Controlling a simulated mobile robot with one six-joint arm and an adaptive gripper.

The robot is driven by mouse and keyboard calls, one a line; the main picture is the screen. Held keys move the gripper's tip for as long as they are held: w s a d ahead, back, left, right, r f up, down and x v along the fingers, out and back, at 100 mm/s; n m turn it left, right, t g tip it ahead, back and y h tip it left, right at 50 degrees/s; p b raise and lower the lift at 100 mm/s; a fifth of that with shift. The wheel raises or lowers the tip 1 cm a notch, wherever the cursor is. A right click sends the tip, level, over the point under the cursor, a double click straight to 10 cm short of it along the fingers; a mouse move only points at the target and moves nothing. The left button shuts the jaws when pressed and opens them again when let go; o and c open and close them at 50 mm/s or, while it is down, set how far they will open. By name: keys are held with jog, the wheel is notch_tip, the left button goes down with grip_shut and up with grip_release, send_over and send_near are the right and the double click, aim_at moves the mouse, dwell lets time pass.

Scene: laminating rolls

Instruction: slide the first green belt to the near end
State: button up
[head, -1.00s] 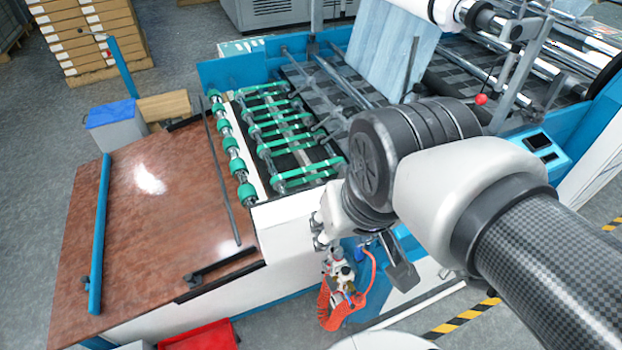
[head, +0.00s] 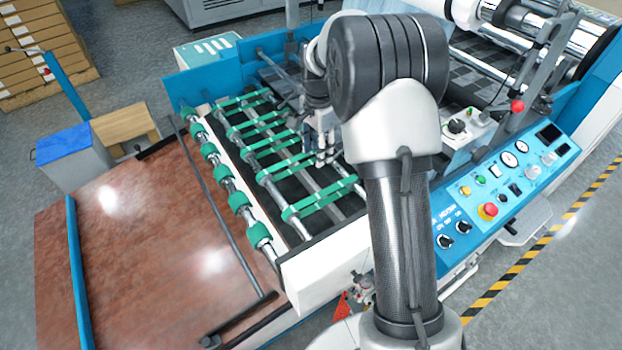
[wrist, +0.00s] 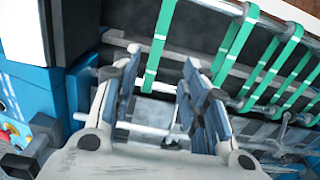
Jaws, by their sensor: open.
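Several green belts run between two metal rollers. The belt at the near end (head: 320,199) lies closest to the white side panel in the head view. In the wrist view, a single green belt (wrist: 160,42) stands apart from the others, with its lower end in line with the gap between my fingers. My gripper (wrist: 160,70) is open and empty, with blue-grey pads. In the head view my gripper (head: 322,150) hangs over the belts, partly hidden by my arm. I cannot tell its exact height above them.
A row of green rollers (head: 225,180) borders the brown table (head: 130,230). The white side panel (head: 325,265) and blue control panel (head: 500,195) stand on the near side. More green belts (wrist: 265,70) lie to the right in the wrist view.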

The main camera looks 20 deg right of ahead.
aim_at(317, 196)
jog(key=f+b, duration=0.1)
jog(key=f, duration=0.5)
jog(key=f+b, duration=0.2)
jog(key=f, duration=0.4)
jog(key=f+b, duration=0.1)
jog(key=f, duration=0.5)
jog(key=shift+w+d+f, duration=0.15)
jog(key=shift+w+f, duration=0.05)
jog(key=shift+w, duration=0.05)
jog(key=shift+c, duration=0.5)
grip_shut()
